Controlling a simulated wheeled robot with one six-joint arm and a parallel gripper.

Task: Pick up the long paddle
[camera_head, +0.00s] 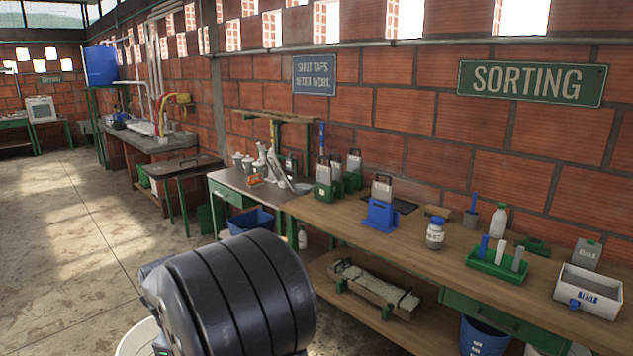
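I cannot clearly make out a long paddle. A blue upright handle-like piece (322,138) stands against the brick wall behind the wooden bench; its lower end is hidden behind the items there. A pale, slanted long piece (279,172) stands among small items on the metal table. A long, pale, rough-topped object (374,287) lies on the bench's lower shelf. I cannot tell whether any of these is the paddle. My gripper is not in view; a large dark ribbed part, probably of my arm, fills the lower middle.
The wooden bench (460,262) holds a blue stand (381,214), a white jar (435,234), a green tray (497,263) and a white box (589,291). A blue bin (483,338) stands below. Open concrete floor (75,220) lies at left.

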